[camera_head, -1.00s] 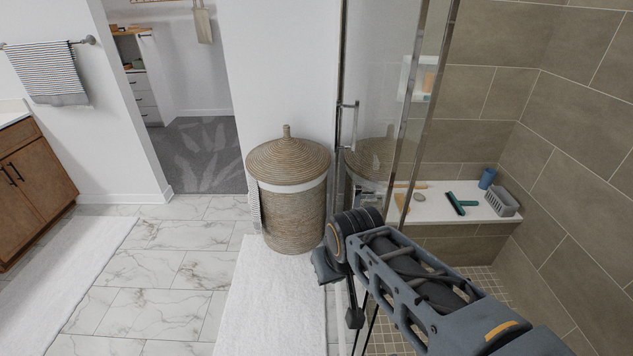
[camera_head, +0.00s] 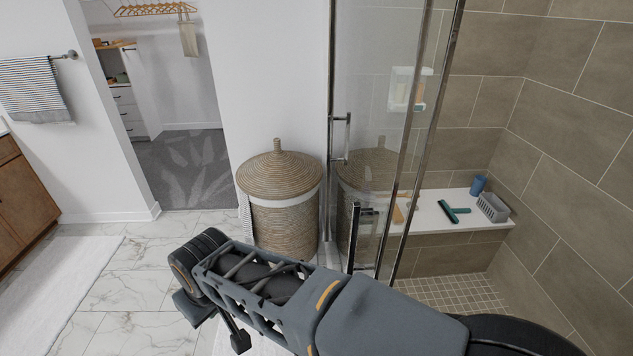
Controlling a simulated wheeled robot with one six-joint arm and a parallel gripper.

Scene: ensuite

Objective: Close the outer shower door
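The glass shower door panels (camera_head: 372,90) stand right of the basket, with slim metal uprights. One bar handle (camera_head: 340,138) is at the far left edge; a second, nearer handle (camera_head: 358,235) is lower, just above my arm. The panels overlap in view, and I cannot tell for sure which is the outer door. Right of the uprights the shower looks open. My arm crosses the bottom of the view from the right. My gripper (camera_head: 238,338) is at its left end, low over the floor, left of the door and apart from both handles. Its fingers are not clear.
A lidded wicker basket (camera_head: 284,215) stands against the wall behind my arm. A shower bench (camera_head: 428,215) holds a green squeegee (camera_head: 453,211), a blue cup (camera_head: 478,185) and a grey caddy (camera_head: 493,207). Marble floor (camera_head: 130,275) is clear at left, beside a white mat (camera_head: 62,290).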

